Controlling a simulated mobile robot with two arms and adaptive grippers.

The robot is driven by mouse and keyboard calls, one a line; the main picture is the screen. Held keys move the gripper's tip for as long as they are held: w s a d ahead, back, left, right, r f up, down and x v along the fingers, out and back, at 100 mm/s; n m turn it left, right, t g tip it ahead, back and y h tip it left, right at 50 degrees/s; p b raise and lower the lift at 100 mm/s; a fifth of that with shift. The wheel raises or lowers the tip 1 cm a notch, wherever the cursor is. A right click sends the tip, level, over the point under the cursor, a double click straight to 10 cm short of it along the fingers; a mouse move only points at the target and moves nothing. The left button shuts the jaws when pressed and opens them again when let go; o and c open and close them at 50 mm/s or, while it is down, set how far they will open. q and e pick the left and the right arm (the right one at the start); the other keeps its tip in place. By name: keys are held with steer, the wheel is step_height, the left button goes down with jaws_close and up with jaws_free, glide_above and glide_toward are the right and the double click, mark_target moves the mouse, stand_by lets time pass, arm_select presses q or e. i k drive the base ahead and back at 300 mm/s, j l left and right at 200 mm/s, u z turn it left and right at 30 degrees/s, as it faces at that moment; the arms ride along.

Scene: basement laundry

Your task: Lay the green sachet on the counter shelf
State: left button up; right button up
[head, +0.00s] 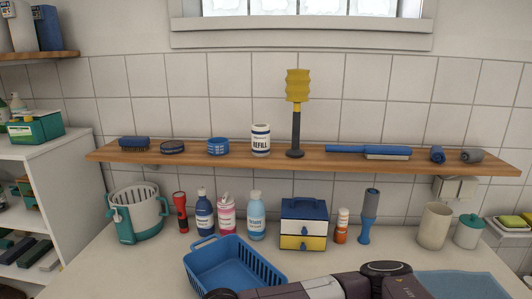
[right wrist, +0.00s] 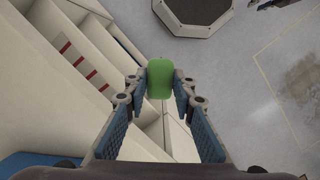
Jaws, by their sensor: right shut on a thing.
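The green sachet (right wrist: 160,72) shows in the right wrist view, upright in the picture between the fingertips of my right gripper (right wrist: 159,88). The gripper is shut on it and holds it off the floor, beside pale cabinet fronts. The counter shelf (head: 230,160) is a long wooden board on the tiled wall in the head view, above the counter. The sachet does not show in the head view, where a part of my arm crosses the bottom edge. My left gripper is in neither view.
On the shelf stand a brush (head: 134,142), a REFILL tub (head: 261,140), a yellow-topped duster (head: 297,110) and a blue-handled brush (head: 370,151). Bare board lies between several of them. Below, the counter holds bottles, a blue basket (head: 235,265) and a small drawer box (head: 303,224).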

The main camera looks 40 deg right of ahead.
mark_target(111, 151)
steer(key=i+j, duration=0.55)
steer(key=j, duration=0.2)
steer(key=i+j+z, duration=0.1)
steer(key=i+j, duration=0.4)
steer(key=j, duration=0.25)
